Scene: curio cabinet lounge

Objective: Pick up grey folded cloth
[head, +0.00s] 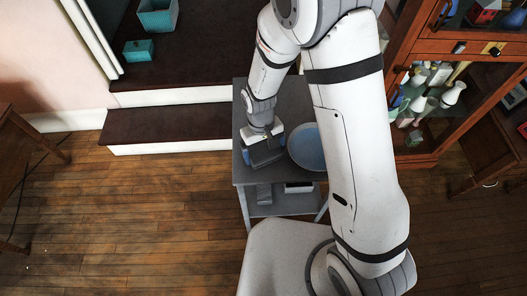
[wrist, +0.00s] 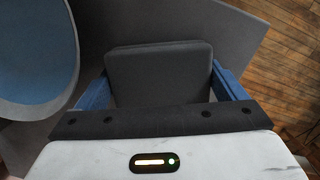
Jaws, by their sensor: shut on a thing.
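The grey folded cloth (wrist: 160,70) is a dark grey, rounded block between the two blue fingers of my gripper (wrist: 162,88) in the wrist view. My gripper is shut on it, with one finger against each side. In the head view my gripper (head: 264,150) is over the left part of a small grey table (head: 244,172), with the cloth (head: 267,157) showing dark below it. I cannot tell whether the cloth touches the tabletop. The cloth's near edge is hidden by the gripper body.
A blue round dish (head: 306,150) stands on the table just right of my gripper; it also shows in the wrist view (wrist: 35,45). A lower shelf holds a grey item (head: 264,194). A glass-fronted cabinet (head: 411,153) stands right, dark steps (head: 165,122) left.

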